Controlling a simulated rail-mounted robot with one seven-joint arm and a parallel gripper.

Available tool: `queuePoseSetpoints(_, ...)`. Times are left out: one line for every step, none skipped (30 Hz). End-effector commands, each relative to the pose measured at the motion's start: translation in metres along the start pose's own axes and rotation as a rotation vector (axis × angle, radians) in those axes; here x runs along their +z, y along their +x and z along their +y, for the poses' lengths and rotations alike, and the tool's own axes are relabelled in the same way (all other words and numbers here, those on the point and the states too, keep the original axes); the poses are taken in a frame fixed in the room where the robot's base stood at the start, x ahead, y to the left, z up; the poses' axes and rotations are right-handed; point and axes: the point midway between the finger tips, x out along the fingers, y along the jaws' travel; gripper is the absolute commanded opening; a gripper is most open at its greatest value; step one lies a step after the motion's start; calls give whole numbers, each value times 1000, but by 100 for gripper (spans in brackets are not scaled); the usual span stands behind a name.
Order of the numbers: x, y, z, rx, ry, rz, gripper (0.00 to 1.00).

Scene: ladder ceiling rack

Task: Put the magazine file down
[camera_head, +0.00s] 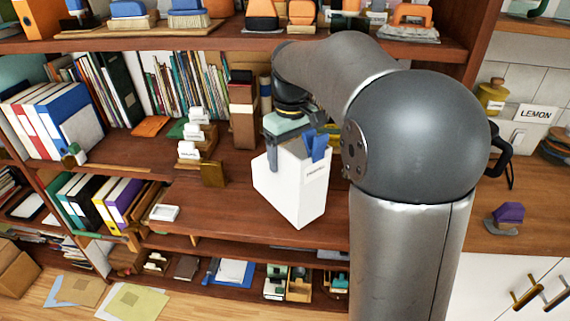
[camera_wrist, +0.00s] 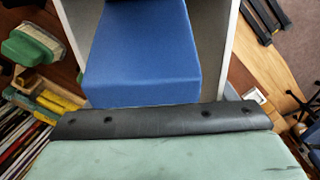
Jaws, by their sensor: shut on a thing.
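The white magazine file (camera_head: 290,187) shows in the head view at the middle of the shelving, upright and slightly turned, with a small label on its front. In the wrist view the blue item (camera_wrist: 145,55) fills the middle, between the file's pale walls (camera_wrist: 230,45). My gripper (camera_head: 285,128) is at the file's upper back edge and is shut on it. Its green and dark pad (camera_wrist: 165,122) crosses the lower wrist view. The fingertips are mostly hidden. I cannot tell whether the file's base touches the wooden shelf (camera_head: 215,210).
White card holders (camera_head: 190,148) and a brown box file (camera_head: 243,110) stand left of the file. Several binders (camera_head: 55,115) fill the far left. Bare shelf lies left of the file. A counter with a purple-topped item (camera_head: 506,214) is on the right.

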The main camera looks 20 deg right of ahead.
Motion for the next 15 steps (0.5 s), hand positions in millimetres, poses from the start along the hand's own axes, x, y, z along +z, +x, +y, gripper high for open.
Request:
queuePoseSetpoints(-4, 4, 0, 0, -1, 0, 6)
queuePoseSetpoints(-7, 6, 0, 0, -1, 1, 6)
queuePoseSetpoints(-9, 9, 0, 1, 0, 1, 6)
queuePoseSetpoints(-10, 10, 1, 1, 0, 2, 6)
queuePoseSetpoints(-11, 12, 1, 1, 0, 2, 6)
queuePoseSetpoints(-12, 13, 1, 1, 1, 2, 6)
queuePoseSetpoints(-13, 14, 1, 1, 1, 2, 6)
queuePoseSetpoints(-15, 16, 1, 1, 1, 2, 6)
queuePoseSetpoints(-17, 19, 1, 0, 0, 1, 6)
queuePoseSetpoints(-20, 22, 1, 0, 0, 1, 6)
queuePoseSetpoints(-22, 26, 2, 0, 1, 0, 6)
queuePoseSetpoints(-20, 32, 1, 0, 1, -1, 6)
queuePoseSetpoints(-20, 36, 1, 0, 1, 0, 6)
queuePoseSetpoints(-20, 40, 2, 0, 1, 0, 6)
queuePoseSetpoints(-20, 45, 2, 0, 1, 0, 6)
